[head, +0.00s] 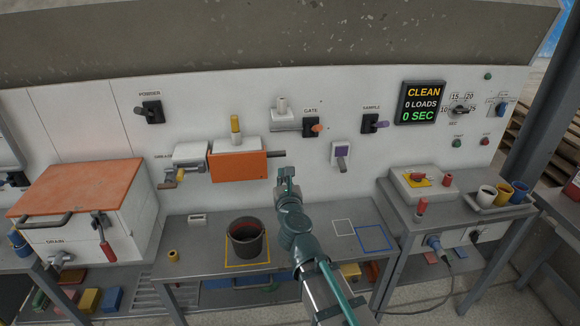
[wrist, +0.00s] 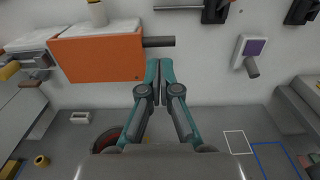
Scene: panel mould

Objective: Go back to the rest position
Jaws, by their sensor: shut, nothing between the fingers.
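My gripper (head: 290,181) is raised in front of the white wall panel, above the bench. In the wrist view its teal fingers (wrist: 152,75) are closed together with nothing between them. The fingertips appear just in front of or below the right end of the orange box (head: 238,163), near its dark grey handle bar (head: 276,154). The box and bar also show in the wrist view (wrist: 100,57). I cannot tell whether the fingers touch the box. The dark pot (head: 246,237) with a reddish inside stands on the bench in a yellow outlined square.
A purple-faced lever switch (head: 340,154) is on the wall to the right. The bench (head: 195,245) has empty white and blue outlined squares at right. A side table (head: 420,230) holds several cups. A white bin with an orange lid (head: 78,187) stands at left.

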